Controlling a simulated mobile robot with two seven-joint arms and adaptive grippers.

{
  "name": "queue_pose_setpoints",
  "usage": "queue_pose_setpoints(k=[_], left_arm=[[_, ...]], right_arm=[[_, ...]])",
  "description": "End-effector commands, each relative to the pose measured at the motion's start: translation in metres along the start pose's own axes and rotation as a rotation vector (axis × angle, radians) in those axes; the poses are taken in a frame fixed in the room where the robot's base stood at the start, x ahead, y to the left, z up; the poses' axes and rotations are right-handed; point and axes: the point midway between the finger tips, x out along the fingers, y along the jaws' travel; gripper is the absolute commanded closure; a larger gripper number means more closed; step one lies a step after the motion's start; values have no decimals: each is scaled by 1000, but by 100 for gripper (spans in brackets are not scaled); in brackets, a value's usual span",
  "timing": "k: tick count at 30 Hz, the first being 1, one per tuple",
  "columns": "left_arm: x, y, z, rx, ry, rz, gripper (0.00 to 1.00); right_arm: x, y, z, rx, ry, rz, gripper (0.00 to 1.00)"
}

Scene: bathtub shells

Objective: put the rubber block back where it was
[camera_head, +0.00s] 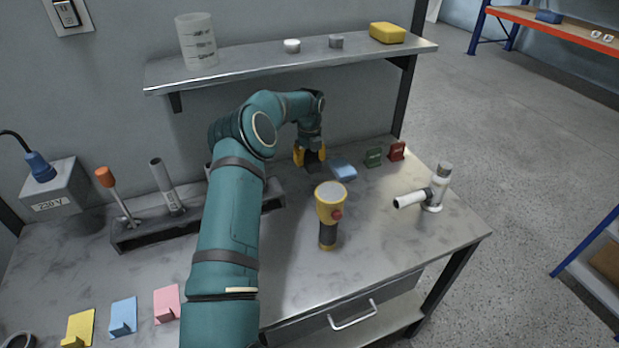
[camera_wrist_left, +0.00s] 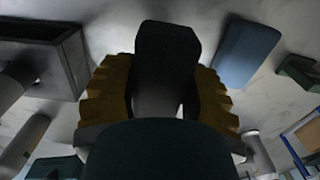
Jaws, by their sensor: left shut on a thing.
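My left gripper (camera_head: 310,156) is at the back of the workbench, below the wall shelf, pointing down. Its yellow fingers are shut on a dark block, taken as the rubber block (camera_head: 314,166). In the left wrist view the dark rubber block (camera_wrist_left: 167,48) sits between the ribbed yellow fingers of the gripper (camera_wrist_left: 165,92). Whether the block touches the bench top I cannot tell. My right gripper is in neither view.
A blue block (camera_head: 344,171) lies just right of the gripper, with green (camera_head: 374,157) and red (camera_head: 397,151) pieces beyond. A tool rack (camera_head: 132,235) stands left, partly behind my arm. A yellow torch (camera_head: 329,215) stands in front. The shelf (camera_head: 260,69) is overhead.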

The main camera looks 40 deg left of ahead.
Motion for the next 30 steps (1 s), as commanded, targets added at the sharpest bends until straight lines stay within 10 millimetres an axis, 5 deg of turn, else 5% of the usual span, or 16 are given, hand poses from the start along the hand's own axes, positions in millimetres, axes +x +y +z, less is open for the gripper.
queue_pose_setpoints(k=[15, 27, 28, 30], left_arm=[[67, 0, 0, -2, 1, 0, 94], [72, 0, 0, -2, -1, 0, 94], [72, 0, 0, -2, -1, 0, 47], [72, 0, 0, -2, -1, 0, 24]], right_arm=[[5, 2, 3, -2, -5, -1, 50], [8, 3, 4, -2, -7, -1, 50], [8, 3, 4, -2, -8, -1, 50], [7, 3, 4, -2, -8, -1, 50]])
